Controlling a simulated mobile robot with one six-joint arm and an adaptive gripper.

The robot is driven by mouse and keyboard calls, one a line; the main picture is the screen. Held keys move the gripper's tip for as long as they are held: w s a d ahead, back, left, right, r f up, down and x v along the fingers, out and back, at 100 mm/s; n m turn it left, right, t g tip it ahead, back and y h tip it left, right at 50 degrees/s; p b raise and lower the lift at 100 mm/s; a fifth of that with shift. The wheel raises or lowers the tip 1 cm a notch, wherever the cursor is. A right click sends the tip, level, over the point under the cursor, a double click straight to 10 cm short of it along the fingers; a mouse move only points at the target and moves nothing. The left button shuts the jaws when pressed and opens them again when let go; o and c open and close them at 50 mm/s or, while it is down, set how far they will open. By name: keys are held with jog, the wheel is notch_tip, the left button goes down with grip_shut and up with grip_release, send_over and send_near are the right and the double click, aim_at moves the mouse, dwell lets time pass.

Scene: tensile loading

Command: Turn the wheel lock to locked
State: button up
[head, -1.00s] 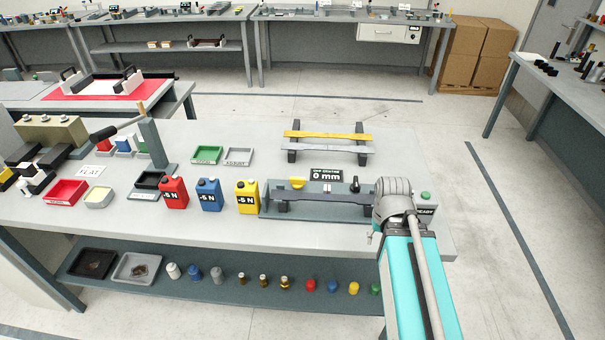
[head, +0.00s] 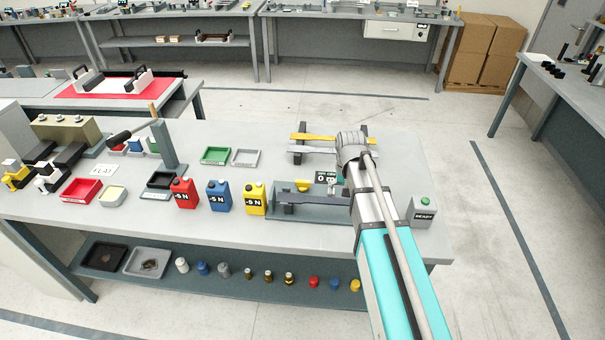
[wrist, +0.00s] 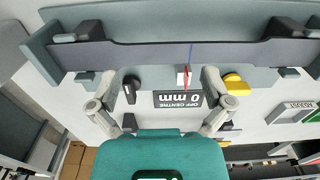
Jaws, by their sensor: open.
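The test rig (head: 283,213) is a long grey fixture at the bench's front; the wrist view shows it upside down (wrist: 150,20). A small black knob with a white mark (wrist: 130,88) sits beside the "OFF CENTRE 0 mm" plate (wrist: 178,99); which part is the wheel lock is not labelled. A yellow rounded knob (wrist: 236,82) is on the plate's other side. My gripper (wrist: 160,80) is open and empty above the rig. The black knob appears just inside its left finger, the yellow one outside its right. In the head view my arm hides the black knob.
Red (head: 184,193), blue (head: 219,196) and yellow (head: 255,198) "-5 N" containers stand left of the rig. The READY box (head: 424,211) is at its right. A rack with yellow and grey bars (head: 312,138) stands behind. Bench space between trays and rack is clear.

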notch_tip(320, 180, up, 6)
jog(key=p, duration=0.5)
send_over(303, 181)
jog(key=shift+f, duration=0.1)
jog(key=shift+f+b, duration=0.1)
jog(key=shift+b, duration=0.3)
notch_tip(303, 181, down, 14)
jog(key=b, duration=1.3)
jog(key=shift+r+b, duration=0.2)
jog(key=shift+b, duration=0.1)
